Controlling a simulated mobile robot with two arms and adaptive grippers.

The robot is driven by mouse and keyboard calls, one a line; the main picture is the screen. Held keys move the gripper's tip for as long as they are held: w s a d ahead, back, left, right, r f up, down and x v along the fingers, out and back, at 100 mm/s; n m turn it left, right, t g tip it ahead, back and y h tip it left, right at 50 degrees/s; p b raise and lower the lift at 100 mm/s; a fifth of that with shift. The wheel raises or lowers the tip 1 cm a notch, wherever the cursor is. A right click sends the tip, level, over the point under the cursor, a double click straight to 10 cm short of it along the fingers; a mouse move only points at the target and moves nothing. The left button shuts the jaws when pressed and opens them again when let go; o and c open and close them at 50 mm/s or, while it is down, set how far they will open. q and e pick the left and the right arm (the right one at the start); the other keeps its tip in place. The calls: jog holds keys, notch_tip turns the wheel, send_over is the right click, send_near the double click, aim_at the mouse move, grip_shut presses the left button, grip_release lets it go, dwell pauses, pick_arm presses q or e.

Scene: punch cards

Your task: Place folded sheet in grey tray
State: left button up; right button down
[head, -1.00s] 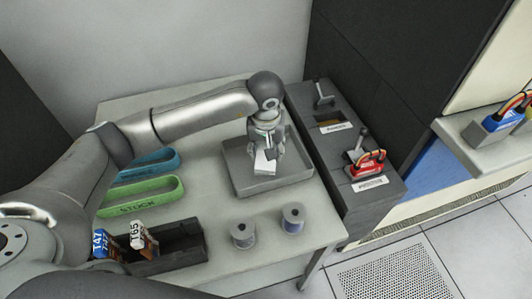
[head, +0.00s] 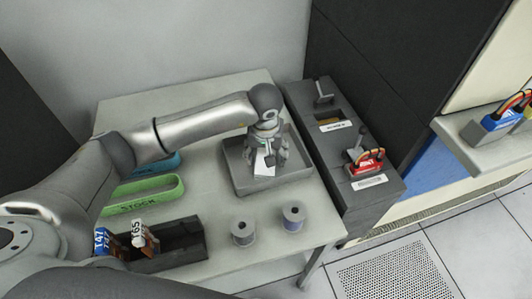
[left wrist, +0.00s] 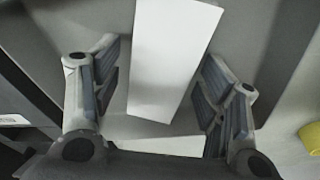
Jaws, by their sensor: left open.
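The folded sheet (head: 263,163) is white and stands out against the grey tray (head: 297,178) in the head view. In the left wrist view the sheet (left wrist: 168,60) lies between the two spread fingers, with a gap on each side. My left gripper (head: 265,158) is over the tray and open; its fingers also show in the left wrist view (left wrist: 158,95). The head view does not show clearly whether the sheet touches the tray floor. My right gripper is not in view.
A dark bin (head: 185,240) with labelled pieces is at the front left. A green STOCK holder (head: 145,195) and a blue one (head: 165,163) lie behind it. Two spools (head: 292,218) stand at the table's front. A dark console (head: 345,190) borders the table's right.

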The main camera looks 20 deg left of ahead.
pick_arm(q)
jog(key=shift+r, duration=0.45)
notch_tip(320, 180, up, 11)
jog(key=s+b, duration=0.1)
jog(key=shift+s+d+r, duration=0.15)
jog(key=shift+s+d, duration=0.05)
jog(key=shift+s, duration=0.15)
